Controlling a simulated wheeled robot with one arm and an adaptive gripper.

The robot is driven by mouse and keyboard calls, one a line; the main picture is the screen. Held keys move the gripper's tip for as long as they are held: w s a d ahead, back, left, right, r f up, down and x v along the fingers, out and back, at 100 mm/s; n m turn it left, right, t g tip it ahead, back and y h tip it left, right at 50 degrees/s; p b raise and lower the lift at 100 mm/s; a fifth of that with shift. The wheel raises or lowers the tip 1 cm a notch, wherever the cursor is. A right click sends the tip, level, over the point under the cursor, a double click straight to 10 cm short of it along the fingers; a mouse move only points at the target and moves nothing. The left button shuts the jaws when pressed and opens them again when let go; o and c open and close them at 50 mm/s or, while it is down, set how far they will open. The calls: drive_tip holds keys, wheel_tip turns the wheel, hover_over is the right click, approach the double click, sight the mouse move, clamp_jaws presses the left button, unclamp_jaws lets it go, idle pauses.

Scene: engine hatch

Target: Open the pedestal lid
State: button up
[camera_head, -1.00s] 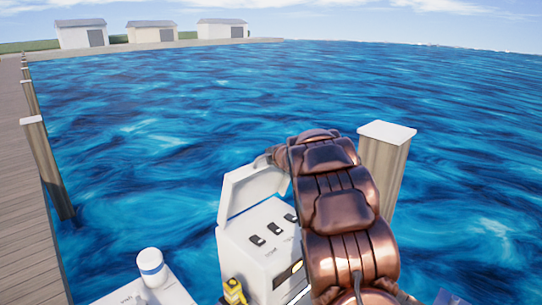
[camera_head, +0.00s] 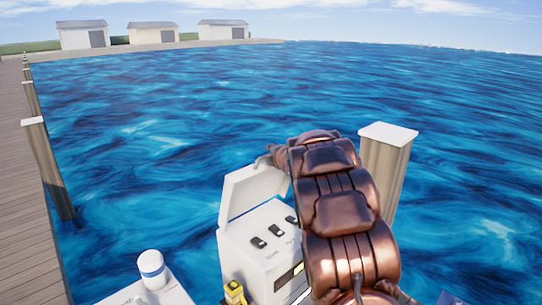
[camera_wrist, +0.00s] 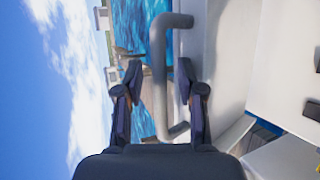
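The white pedestal (camera_head: 255,250) stands at the lower middle of the head view, with black switches on its top panel. Its white lid (camera_head: 252,192) is raised, tilted up at the back edge. My gripper (camera_head: 265,160) is at the lid's upper right edge, partly hidden behind my bronze arm. In the wrist view, the lid's pale surface (camera_wrist: 228,60) lies to the right. A grey bar handle (camera_wrist: 159,75) on it passes between the two dark fingers of my gripper (camera_wrist: 158,82). The fingers are apart, with gaps visible on both sides of the bar.
A wooden post (camera_head: 383,175) with a white cap stands to the right of my arm. A wooden dock (camera_head: 25,210) runs along the left. Open water lies behind.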

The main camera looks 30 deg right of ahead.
drive_tip(key=shift+s, duration=0.1)
drive_tip(key=v, duration=1.2)
drive_tip(key=shift+r, duration=0.1)
idle(0.5)
drive_tip(key=s+a+f+m+g+y, duration=0.1)
drive_tip(key=s+a+f+m+g, duration=0.3)
drive_tip(key=s+a, duration=0.5)
drive_tip(key=s+a+f+m+g+y, duration=0.1)
drive_tip(key=s+a+f+m+g, duration=0.3)
drive_tip(key=s+a, duration=0.6)
drive_tip(key=s+a+f+m+g, duration=0.4)
drive_tip(key=s+a+m+g, duration=0.3)
drive_tip(key=s, duration=1.9)
drive_tip(key=a+m, duration=0.2)
drive_tip(key=shift+s+a+f+g+y, duration=0.2)
drive_tip(key=shift+a+f+g+y, duration=0.2)
